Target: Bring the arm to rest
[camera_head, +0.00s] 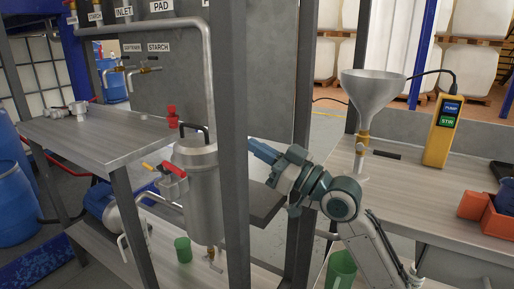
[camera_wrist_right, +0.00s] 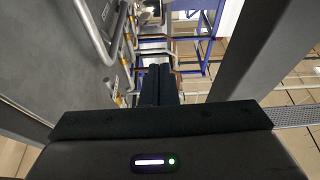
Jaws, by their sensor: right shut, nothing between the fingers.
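My right arm (camera_head: 340,200) comes up from the lower right in the head view and bends to the left. Its gripper (camera_head: 262,150) points left, close to a grey upright post, and its tip lies near the post's edge. How far apart the gripper and the post are, I cannot tell. In the right wrist view my right gripper's two dark fingers (camera_wrist_right: 160,84) are together, with nothing between them. My left gripper is not in view.
Grey posts (camera_head: 233,120) stand left of the arm. A steel vessel (camera_head: 196,185) with red and yellow valve handles is beyond them. On the right, a bench (camera_head: 450,190) holds a funnel (camera_head: 372,92), a yellow control box (camera_head: 442,130) and orange bins (camera_head: 490,215).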

